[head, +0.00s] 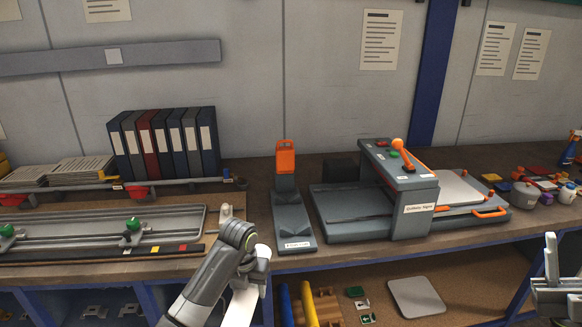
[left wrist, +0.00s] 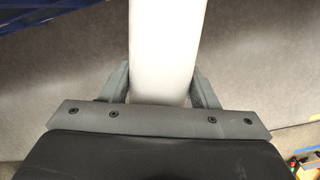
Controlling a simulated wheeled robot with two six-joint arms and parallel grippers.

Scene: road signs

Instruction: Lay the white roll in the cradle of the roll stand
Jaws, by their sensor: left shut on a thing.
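The white roll (head: 243,302) hangs below my left gripper (head: 258,262) in front of the bench edge. In the left wrist view the white roll (left wrist: 167,50) lies between the two fingers of the left gripper (left wrist: 167,92), which is shut on it. What looks like the roll stand (head: 293,235) is grey, with an orange top part at its back and a labelled front. It stands on the bench beyond and right of the left gripper. Its cradle looks empty. My right gripper (head: 552,275) is partly in view at the right edge; its opening is unclear.
A grey machine (head: 415,195) with an orange handle stands right of the stand. A long rail tray (head: 100,230) lies to the left, with binders (head: 165,145) behind it. A lower shelf (head: 470,275) holds yellow and blue rolls and a grey plate.

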